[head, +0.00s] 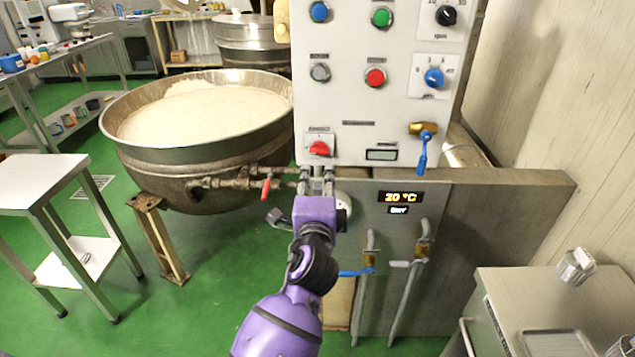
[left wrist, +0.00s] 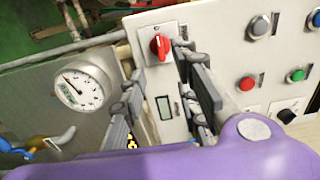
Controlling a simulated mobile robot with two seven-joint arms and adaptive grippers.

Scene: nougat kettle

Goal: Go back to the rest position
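My left gripper (head: 317,180) is in front of the lower left part of the white control panel (head: 345,105), just below the red rotary switch (head: 320,148). In the left wrist view the two fingers of this gripper (left wrist: 163,95) stand apart with nothing between them. The red switch (left wrist: 160,46) shows just beyond the fingers there, and I see no contact with it. My right gripper is in neither view.
The large kettle (head: 150,155) of pale mass stands left of the panel. A red-handled valve (head: 266,190) is close to my left gripper. A round gauge (left wrist: 82,88) is beside it. Blue-handled valves (head: 357,272) sit lower. A metal cabinet (head: 560,310) stands at right.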

